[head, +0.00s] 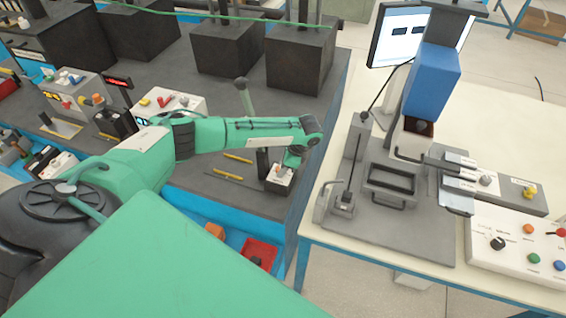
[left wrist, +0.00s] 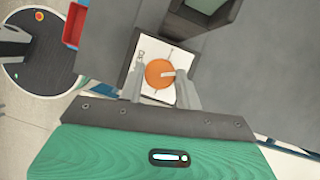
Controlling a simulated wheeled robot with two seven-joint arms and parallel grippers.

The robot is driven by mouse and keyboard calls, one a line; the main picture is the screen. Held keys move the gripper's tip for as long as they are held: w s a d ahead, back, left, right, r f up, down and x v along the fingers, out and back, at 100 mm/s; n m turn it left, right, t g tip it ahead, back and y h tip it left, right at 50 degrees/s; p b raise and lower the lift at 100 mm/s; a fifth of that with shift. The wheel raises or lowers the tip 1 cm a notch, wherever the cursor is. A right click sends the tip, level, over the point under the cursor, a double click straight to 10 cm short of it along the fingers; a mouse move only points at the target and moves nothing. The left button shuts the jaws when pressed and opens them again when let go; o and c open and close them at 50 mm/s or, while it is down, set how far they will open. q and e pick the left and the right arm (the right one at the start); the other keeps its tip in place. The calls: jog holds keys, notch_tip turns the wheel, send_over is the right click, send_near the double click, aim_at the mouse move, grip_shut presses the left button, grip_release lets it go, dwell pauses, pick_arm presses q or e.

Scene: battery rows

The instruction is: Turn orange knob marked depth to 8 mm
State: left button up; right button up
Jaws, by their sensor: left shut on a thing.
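The orange round knob (left wrist: 158,73) with a pale pointer sits on a small white dial plate (left wrist: 143,52) with printed marks, which I cannot read. My left gripper (left wrist: 160,86) is shut on the knob, one finger on each side of it. In the head view the white knob box (head: 280,180) stands near the right end of the dark bench, with a bit of orange on top. My left gripper (head: 284,166) reaches down onto it from above and partly hides it. The knob's setting cannot be read. My right gripper is not in view.
A dark post (head: 262,162) stands close beside the knob box. Yellow rods (head: 238,158) lie to its left on the dark bench (head: 215,185). A red bin (head: 260,255) is below the front edge. A cream table (head: 340,215) with a press and control panel stands right, across a gap.

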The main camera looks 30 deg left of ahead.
pick_arm(q)
jog(key=m+t+p, duration=0.1)
jog(key=m, duration=0.1)
jog(key=m+t+p, duration=0.1)
jog(key=m, duration=0.2)
jog(key=shift+s+d+r, duration=0.1)
dwell(0.3)
dwell(0.4)
jog(key=o, duration=1)
jog(key=shift+c, duration=0.2)
